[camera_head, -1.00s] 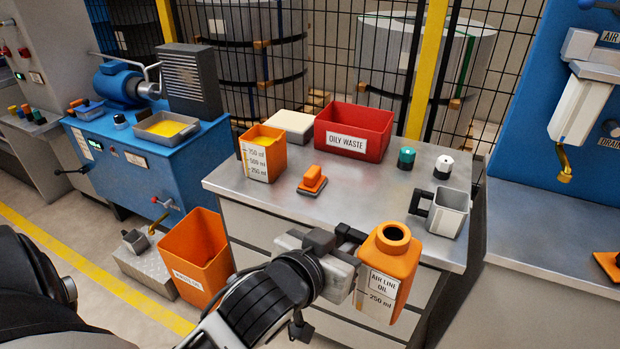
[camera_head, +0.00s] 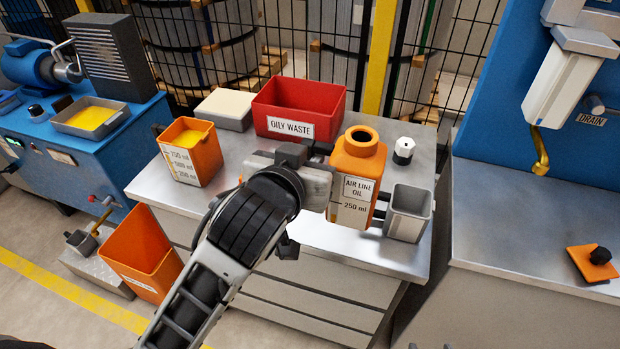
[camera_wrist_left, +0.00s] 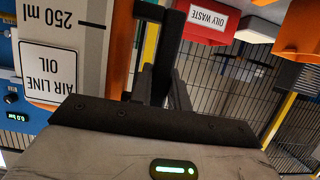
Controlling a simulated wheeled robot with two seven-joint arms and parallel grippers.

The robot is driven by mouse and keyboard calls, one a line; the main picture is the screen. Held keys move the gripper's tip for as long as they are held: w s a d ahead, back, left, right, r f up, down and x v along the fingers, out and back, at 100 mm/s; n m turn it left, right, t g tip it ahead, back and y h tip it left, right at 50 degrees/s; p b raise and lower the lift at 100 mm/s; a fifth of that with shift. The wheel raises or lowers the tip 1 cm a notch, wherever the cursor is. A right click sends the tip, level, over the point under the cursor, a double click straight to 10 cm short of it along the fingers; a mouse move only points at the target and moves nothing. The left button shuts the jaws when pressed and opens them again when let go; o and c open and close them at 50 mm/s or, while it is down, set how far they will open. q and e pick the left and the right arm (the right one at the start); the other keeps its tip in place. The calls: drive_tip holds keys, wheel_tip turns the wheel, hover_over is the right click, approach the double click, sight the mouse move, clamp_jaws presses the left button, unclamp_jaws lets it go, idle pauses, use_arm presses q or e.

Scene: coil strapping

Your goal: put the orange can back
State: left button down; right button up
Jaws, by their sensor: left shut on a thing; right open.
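The orange can (camera_head: 358,165), labelled AIR LINE OIL, is upright in the head view over the right part of the grey bench top (camera_head: 310,238). I cannot tell whether its base touches the bench. My left gripper (camera_head: 322,160) is shut on the can from its left side; the fingertips are partly hidden. In the left wrist view the can (camera_wrist_left: 75,85) is at the left, upside down in the picture, beside the gripper fingers (camera_wrist_left: 160,70). My right gripper is not in view.
A grey mug (camera_head: 408,215) stands close right of the can, a black-and-white knob (camera_head: 403,150) behind it. A red OILY WASTE bin (camera_head: 300,100), a pale block (camera_head: 224,107) and an orange measuring jug (camera_head: 192,152) stand further left. A brass spout (camera_head: 540,155) hangs at the right.

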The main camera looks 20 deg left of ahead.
use_arm(q)
drive_tip(key=shift+w+a+f, duration=1)
drive_tip(key=shift+w+f, duration=0.75)
drive_tip(key=shift+f, duration=0.3)
drive_tip(key=shift+w+a+f, duration=1.05)
drive_tip(key=shift+w+f, duration=0.65)
drive_tip(key=shift+f, duration=0.3)
drive_tip(key=shift+w+a+f, duration=1)
drive_tip(key=shift+w+f, duration=0.75)
drive_tip(key=shift+f, duration=0.3)
drive_tip(key=shift+f, duration=0.15)
drive_tip(key=c, duration=1.3)
unclamp_jaws()
